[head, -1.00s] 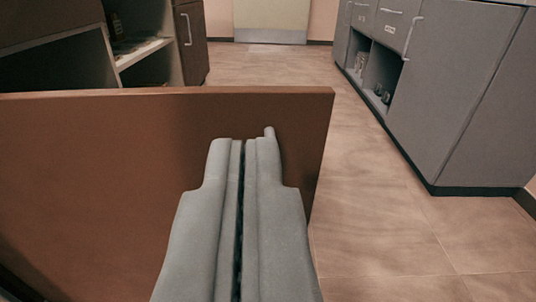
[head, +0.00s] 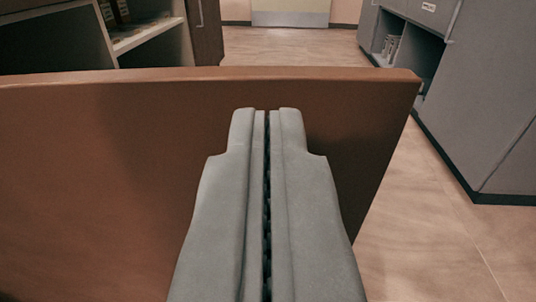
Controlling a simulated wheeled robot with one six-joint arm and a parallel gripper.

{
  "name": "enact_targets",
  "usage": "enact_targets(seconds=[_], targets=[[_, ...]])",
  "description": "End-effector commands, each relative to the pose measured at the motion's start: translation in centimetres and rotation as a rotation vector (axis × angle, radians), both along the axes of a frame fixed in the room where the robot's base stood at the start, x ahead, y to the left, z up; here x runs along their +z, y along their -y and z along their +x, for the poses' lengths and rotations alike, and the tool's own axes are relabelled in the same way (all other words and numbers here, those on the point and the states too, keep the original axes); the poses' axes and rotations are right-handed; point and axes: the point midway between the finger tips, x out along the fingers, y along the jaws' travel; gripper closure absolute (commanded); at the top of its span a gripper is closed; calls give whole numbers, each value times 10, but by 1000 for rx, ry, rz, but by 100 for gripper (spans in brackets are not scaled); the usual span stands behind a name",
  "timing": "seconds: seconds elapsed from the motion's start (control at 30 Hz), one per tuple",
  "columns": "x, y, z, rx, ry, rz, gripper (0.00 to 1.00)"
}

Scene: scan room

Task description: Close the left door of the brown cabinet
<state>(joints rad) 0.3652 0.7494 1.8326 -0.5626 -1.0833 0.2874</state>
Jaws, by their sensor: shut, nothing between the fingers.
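The brown cabinet door (head: 120,150) stands open across the lower part of the head view, its top edge running nearly level and its free edge at the right. The open cabinet (head: 60,45) shows behind it at the upper left, with a pale shelf and dark items inside. My gripper (head: 267,112) is shut and empty, in front of the door's face and right of the door's middle. Its fingertips lie over the door face below the top edge; I cannot tell whether they touch it. The door's hinge side and bottom are out of view.
A grey cabinet (head: 480,110) with open shelf spaces stands at the right. Tiled floor (head: 420,220) is clear between the brown door and the grey cabinet. A pale door (head: 290,12) is at the far end. Another brown cabinet front with a handle (head: 206,30) is at the upper left.

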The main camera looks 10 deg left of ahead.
Motion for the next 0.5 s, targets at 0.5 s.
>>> enact_targets(seconds=[0.5], targets=[[0, -4, 37, -1, 0, 0, 100]])
